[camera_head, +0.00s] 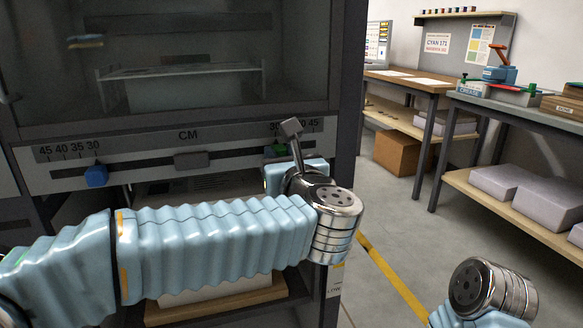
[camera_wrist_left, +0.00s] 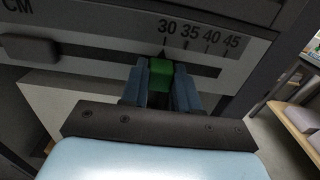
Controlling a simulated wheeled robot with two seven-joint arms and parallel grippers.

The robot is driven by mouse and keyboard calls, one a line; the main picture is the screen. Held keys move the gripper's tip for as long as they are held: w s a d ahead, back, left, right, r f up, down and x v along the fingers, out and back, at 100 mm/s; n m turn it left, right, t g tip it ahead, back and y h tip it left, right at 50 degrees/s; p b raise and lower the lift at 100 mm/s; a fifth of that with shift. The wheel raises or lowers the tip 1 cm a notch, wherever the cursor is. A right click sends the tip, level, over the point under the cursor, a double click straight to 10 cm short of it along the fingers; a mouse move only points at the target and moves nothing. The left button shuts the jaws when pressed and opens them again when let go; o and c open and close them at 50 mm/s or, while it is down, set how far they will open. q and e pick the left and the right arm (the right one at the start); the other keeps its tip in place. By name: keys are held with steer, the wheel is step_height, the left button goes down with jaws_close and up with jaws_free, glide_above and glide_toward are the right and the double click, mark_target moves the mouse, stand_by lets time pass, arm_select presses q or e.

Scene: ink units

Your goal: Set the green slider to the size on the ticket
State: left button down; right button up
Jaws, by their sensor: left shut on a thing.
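The green slider (camera_head: 276,150) sits on the right half of the scale bar marked CM. In the left wrist view the green slider (camera_wrist_left: 161,72) has its pointer at about the 30 mark, the left end of a scale running 30, 35, 40, 45. My left gripper (camera_wrist_left: 160,85) is shut on the green slider, one finger on each side. In the head view my left wrist partly covers the slider and its scale. My right gripper is out of view; only my right wrist shows at lower right. I cannot make out a size ticket.
A blue slider (camera_head: 96,176) stands near 30 on the left scale, and a grey block (camera_head: 192,160) sits mid-bar. A small white label (camera_head: 335,280) is low on the machine, unreadable. Benches (camera_head: 520,112) stand at right beyond open floor with a yellow line.

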arm_select(q)
steer(key=shift+a, duration=0.2)
steer(key=c, duration=0.8)
jaws_free()
steer(key=shift+a, duration=0.15)
steer(key=shift+c, duration=0.2)
steer(key=b+v, duration=0.2)
steer(key=v, duration=1.1)
steer(key=shift+s+d, duration=0.25)
steer(key=shift+s, duration=0.1)
steer(key=shift+w, duration=0.1)
